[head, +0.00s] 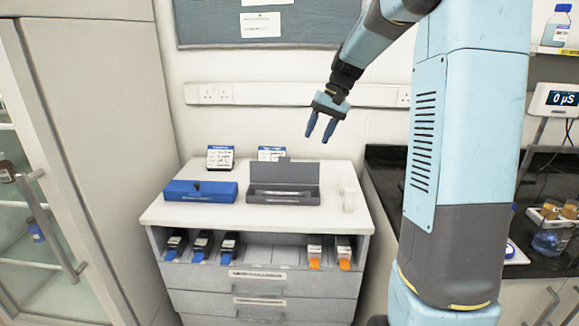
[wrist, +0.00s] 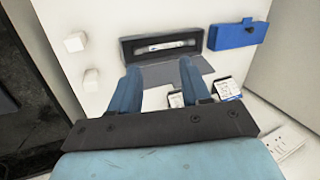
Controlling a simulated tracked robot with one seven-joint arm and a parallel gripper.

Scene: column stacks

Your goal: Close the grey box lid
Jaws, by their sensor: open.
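The grey box (head: 283,198) stands on top of the white cabinet with its lid (head: 284,173) raised at the back, so the box is open. A slim pale item lies inside it. In the wrist view the grey box (wrist: 161,45) is ahead of my fingertips, its lid (wrist: 193,68) on the side nearer my fingers. My gripper (head: 321,128) hangs in the air above and to the right of the box, pointing down. Its two blue fingers are apart with nothing between them, and they show in the wrist view (wrist: 160,75) over part of the lid's edge.
A closed blue box (head: 200,191) stands left of the grey box. Two label cards (head: 220,157) stand behind them. White blocks (head: 348,195) sit at the cabinet top's right. An open shelf below holds several blue- and orange-tipped items. The cabinet top's front strip is clear.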

